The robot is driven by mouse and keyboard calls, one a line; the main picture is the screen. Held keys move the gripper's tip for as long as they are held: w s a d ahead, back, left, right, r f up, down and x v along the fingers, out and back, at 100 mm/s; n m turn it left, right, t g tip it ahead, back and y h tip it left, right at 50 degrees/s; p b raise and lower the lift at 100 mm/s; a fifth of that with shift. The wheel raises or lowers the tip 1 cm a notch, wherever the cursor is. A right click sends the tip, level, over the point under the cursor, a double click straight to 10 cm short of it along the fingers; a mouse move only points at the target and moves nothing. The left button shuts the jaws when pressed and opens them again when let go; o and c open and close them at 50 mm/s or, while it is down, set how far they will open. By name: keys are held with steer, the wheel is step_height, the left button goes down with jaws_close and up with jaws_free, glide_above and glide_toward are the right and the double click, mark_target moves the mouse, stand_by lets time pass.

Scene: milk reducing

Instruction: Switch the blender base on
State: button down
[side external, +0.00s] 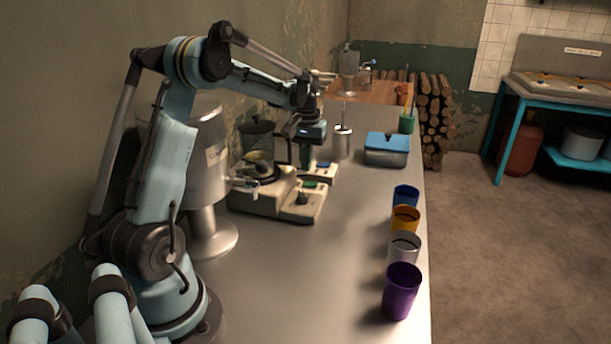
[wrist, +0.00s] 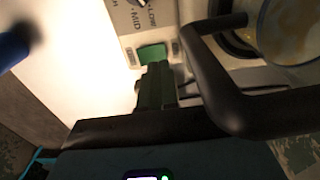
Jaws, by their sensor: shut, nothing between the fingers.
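The blender base looks to be the cream appliance (side external: 270,203) beside the wall in the side view, with a dark knob and a green switch (side external: 310,184) on its front. In the wrist view, a green rocker switch (wrist: 152,53) sits on a cream panel below a dial marked LOW and MID (wrist: 136,3). My gripper (wrist: 155,75) is shut and empty, its dark green fingertips just below the switch in the picture. I cannot tell whether they touch it. In the side view my gripper (side external: 306,165) points down over the appliances. The switch's on or off state is unclear.
A black curved handle (wrist: 215,75) and a round glass vessel (wrist: 291,32) are close beside the fingers in the wrist view. Several cups, one purple (side external: 401,292), line the counter's right edge.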

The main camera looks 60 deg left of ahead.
step_height(320, 180, up, 3)
steer(key=shift+r, duration=0.15)
stand_by(0.3)
